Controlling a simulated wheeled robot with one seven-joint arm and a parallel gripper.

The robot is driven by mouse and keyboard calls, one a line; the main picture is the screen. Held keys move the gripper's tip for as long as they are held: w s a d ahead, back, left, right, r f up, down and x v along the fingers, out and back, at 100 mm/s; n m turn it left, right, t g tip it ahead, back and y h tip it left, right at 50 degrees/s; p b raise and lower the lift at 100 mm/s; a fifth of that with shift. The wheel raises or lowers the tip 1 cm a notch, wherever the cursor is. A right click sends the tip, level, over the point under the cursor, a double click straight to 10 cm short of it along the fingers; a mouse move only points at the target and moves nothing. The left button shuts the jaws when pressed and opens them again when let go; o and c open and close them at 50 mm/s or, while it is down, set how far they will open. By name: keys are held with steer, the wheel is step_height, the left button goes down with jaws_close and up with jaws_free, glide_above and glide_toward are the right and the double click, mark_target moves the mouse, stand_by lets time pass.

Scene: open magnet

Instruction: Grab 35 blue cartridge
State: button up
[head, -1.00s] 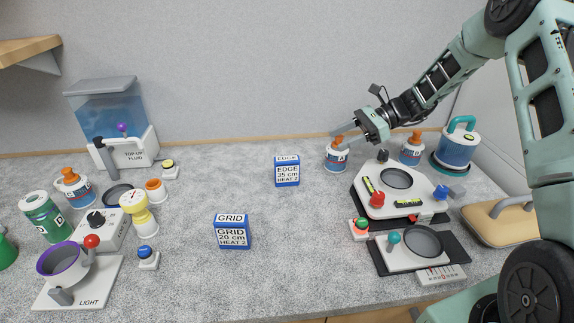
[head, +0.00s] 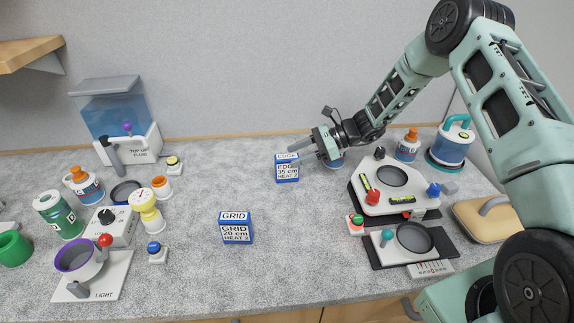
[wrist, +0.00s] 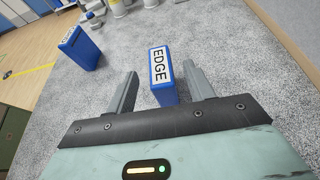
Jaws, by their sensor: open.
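The blue cartridge marked EDGE 35 cm HEAT 2 (head: 287,171) stands upright on the counter near the middle back. Its white top label reading EDGE also shows in the wrist view (wrist: 161,66), between and just beyond the fingertips. My gripper (head: 301,152) is open and empty, at the upper right of this cartridge in the head view. In the wrist view, its two fingers (wrist: 162,82) lie on either side of the cartridge. I cannot tell whether either finger touches it.
Another blue cartridge, marked GRID 20 cm (head: 236,230), stands nearer the front; it shows at upper left in the wrist view (wrist: 80,48). A labelled jar (head: 334,162) is partly hidden behind my gripper. A white device (head: 372,205) stands right. Counter left of EDGE is clear.

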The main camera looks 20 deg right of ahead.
mark_target(291, 156)
steer(key=shift+p+x, duration=0.6)
steer(key=shift+x, duration=1.25)
steer(key=shift+r, duration=0.1)
steer(key=c, duration=1.1)
